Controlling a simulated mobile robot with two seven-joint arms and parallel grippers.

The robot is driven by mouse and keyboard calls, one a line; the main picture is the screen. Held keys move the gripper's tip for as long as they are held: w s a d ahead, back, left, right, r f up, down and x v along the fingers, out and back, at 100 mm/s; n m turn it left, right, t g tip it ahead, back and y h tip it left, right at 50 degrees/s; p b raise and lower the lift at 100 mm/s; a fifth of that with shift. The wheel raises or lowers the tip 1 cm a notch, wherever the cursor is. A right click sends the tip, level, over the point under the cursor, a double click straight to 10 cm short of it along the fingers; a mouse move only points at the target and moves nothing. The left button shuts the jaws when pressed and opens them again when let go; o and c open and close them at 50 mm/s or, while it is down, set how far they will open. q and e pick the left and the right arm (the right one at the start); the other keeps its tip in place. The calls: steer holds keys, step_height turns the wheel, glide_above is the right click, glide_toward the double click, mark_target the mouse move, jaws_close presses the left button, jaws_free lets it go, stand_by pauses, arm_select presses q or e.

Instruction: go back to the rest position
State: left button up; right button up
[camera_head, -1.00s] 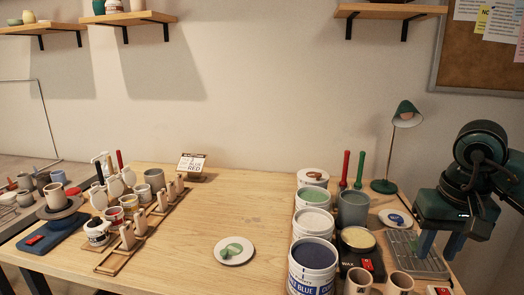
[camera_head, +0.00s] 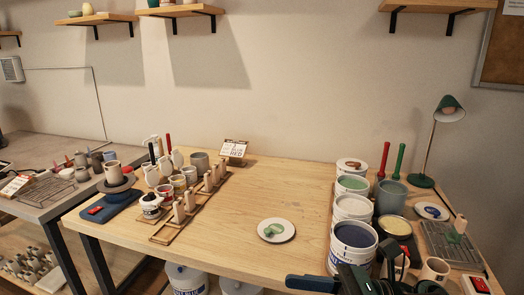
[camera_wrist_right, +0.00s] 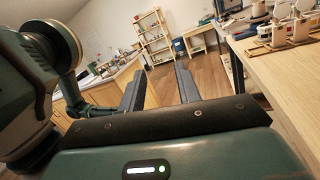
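My right gripper (camera_wrist_right: 160,70) shows in its wrist view with two dark fingers spread apart and nothing between them. In the head view the right gripper (camera_head: 312,284) is low at the bottom edge, its dark finger pointing left, in front of the table's near edge. My left gripper is not in view.
The wooden table (camera_head: 285,190) has a clear middle with a small plate (camera_head: 276,230). Paint buckets (camera_head: 353,248) stand near the gripper. A wooden peg rack (camera_head: 165,235), cups and a lamp (camera_head: 449,108) stand farther off. The wrist view shows open floor (camera_wrist_right: 205,66) and shelves (camera_wrist_right: 153,38).

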steer(key=w+d+f+m+t+h, duration=0.2)
steer(key=f+m+t+h, duration=0.45)
steer(key=m, duration=0.85)
steer(key=w+d+f+m+t+h, duration=0.25)
steer(key=m+t, duration=0.65)
steer(key=m, duration=0.6)
steer(key=s+d+f+m+g+h, duration=0.1)
steer(key=s+f+m+g+h, duration=0.2)
steer(key=s+f+m, duration=0.3)
steer(key=s+d+f+m+g+h, duration=0.1)
steer(key=s+f+m+g+h, duration=0.2)
steer(key=f+m, duration=0.9)
steer(key=s+f+h, duration=0.1)
steer(key=s+f, duration=0.1)
steer(key=s, duration=0.1)
steer(key=shift+d+f, duration=0.3)
steer(key=shift+d, duration=0.1)
steer(key=shift+s+d, duration=0.1)
steer(key=shift+s, duration=0.05)
